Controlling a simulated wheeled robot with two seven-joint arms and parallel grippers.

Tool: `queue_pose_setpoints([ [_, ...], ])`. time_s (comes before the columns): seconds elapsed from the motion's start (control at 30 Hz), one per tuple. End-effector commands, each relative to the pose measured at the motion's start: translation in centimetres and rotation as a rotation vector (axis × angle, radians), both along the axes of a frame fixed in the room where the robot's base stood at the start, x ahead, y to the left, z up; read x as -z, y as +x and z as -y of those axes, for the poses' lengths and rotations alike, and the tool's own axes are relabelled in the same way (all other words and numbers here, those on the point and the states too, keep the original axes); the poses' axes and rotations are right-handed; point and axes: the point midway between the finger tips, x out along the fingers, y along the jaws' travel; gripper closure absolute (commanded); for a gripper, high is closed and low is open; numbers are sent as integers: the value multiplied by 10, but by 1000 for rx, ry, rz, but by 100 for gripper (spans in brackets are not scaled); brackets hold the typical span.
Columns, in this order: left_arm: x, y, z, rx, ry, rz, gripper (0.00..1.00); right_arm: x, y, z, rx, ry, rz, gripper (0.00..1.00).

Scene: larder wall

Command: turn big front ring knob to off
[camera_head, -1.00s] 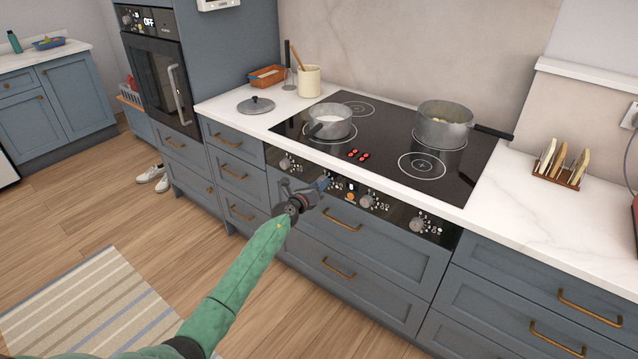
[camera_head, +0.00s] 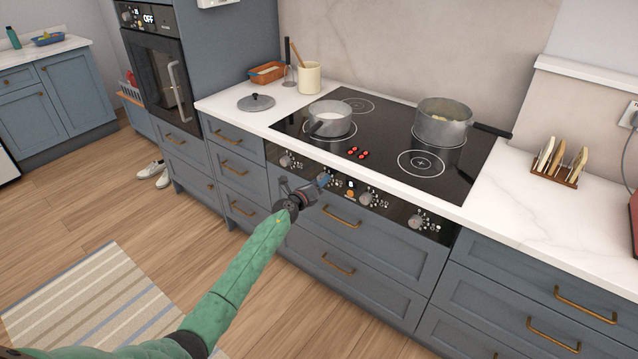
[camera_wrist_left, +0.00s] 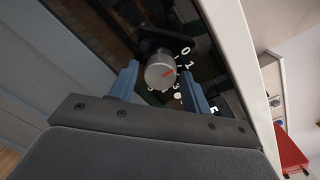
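A round grey knob (camera_wrist_left: 158,74) with a red pointer mark is on the black control panel (camera_head: 388,209). In the left wrist view its pointer faces up and right, towards the "1" and away from the "0". My left gripper (camera_head: 308,184) is at the front of the panel. Its two blue fingers (camera_wrist_left: 158,84) stand either side of the knob, with what looks like a small gap at each side. In the head view the gripper hides most of this knob. I cannot read which ring it serves. My right gripper is not in view.
Other knobs sit at the panel's left (camera_head: 286,161) and right (camera_head: 417,222). The black hob (camera_head: 380,150) above carries a saucepan (camera_head: 330,116) and a larger pot (camera_head: 443,124). Drawer handles (camera_head: 341,217) stick out below the panel.

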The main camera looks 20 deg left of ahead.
Motion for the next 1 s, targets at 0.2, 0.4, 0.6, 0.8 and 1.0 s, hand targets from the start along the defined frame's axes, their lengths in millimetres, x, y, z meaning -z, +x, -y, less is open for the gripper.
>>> queue_pose_setpoints([
  [0.2, 0, 0, 0, 1, 1, 0, 44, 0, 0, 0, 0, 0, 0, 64],
  [0.4, 0, -4, -1, 1, 1, 0, 44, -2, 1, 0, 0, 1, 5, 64],
  [0.6, -1, -27, -8, 1, 3, -1, 44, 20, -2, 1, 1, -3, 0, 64],
  [0.8, -2, -53, -16, 1, 1, 0, 44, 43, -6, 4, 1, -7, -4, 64],
  [1.0, -2, -70, -22, 0, 2, 1, 44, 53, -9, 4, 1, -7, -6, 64],
])
